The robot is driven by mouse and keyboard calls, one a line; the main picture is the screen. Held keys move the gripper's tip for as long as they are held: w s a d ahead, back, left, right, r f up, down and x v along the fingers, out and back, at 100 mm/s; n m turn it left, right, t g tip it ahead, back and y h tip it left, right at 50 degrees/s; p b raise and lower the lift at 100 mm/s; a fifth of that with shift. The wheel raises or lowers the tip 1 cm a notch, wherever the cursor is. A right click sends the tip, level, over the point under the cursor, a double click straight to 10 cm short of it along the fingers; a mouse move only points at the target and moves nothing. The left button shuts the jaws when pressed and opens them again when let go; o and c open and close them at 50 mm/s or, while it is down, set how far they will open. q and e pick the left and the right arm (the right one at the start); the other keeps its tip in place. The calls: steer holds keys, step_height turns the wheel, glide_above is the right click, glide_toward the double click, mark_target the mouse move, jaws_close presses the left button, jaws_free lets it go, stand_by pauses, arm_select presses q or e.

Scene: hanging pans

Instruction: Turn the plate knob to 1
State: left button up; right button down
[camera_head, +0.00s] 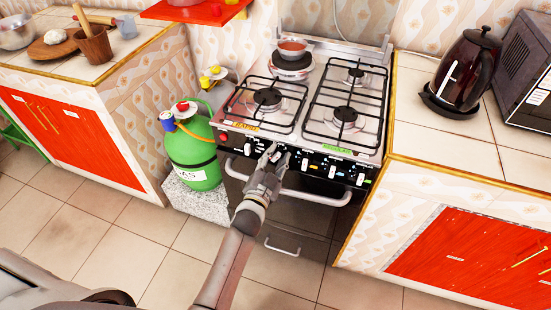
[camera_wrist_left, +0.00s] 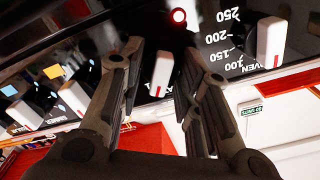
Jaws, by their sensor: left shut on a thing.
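The stove (camera_head: 318,95) stands in the middle of the head view, with a row of white knobs on its dark front panel (camera_head: 315,165). My left gripper (camera_head: 272,153) is at the left part of this panel. In the wrist view, a white knob with a red mark (camera_wrist_left: 162,72) sits between the two fingers of my left gripper (camera_wrist_left: 165,85), which is shut on it. My fingers partly hide the panel print around this knob, so I cannot read its setting. Another white knob (camera_wrist_left: 270,42) beside it has oven temperature numbers. My right gripper is not in view.
An oven handle (camera_head: 318,196) runs below the panel. A green gas bottle (camera_head: 192,155) stands left of the stove. A kettle (camera_head: 463,75) stands on the right counter. The floor in front is clear.

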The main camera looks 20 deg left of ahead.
arm_select(q)
steer(key=shift+m, duration=1.4)
steer(key=o, duration=1)
steer(key=shift+d, duration=0.1)
